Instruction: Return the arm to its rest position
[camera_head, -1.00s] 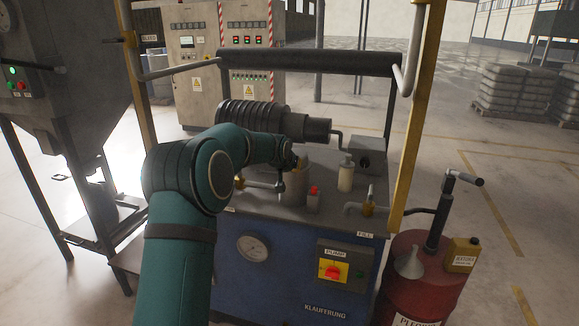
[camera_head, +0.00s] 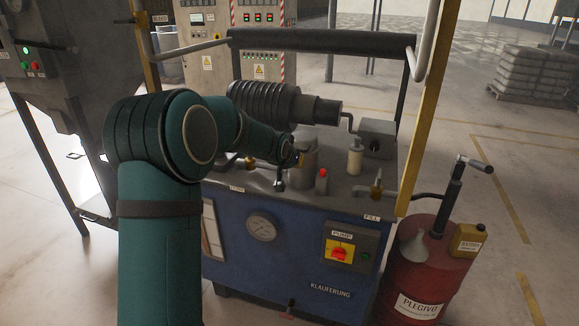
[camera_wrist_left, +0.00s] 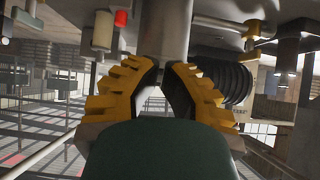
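My left arm (camera_head: 160,220) is teal and comes in from the lower left in the head view. It bends at a raised elbow and reaches over a blue machine (camera_head: 265,275). My left gripper (camera_wrist_left: 162,72) shows in the wrist view with two yellow-ribbed fingers and a gap between their dark pads, so it looks open. A grey upright cylinder (camera_wrist_left: 166,28) stands just past the fingertips; contact cannot be told. In the head view this cylinder (camera_head: 304,158) is on the machine top beside the arm's end, where the gripper is mostly hidden. My right gripper is not in view.
A red-capped bottle (camera_head: 322,181), a pale bottle (camera_head: 355,157) and a valve (camera_head: 376,191) stand on the machine top. A dark bar (camera_head: 320,36) and yellow posts (camera_head: 421,110) frame it. A red barrel (camera_head: 430,275) stands right; open floor lies beyond.

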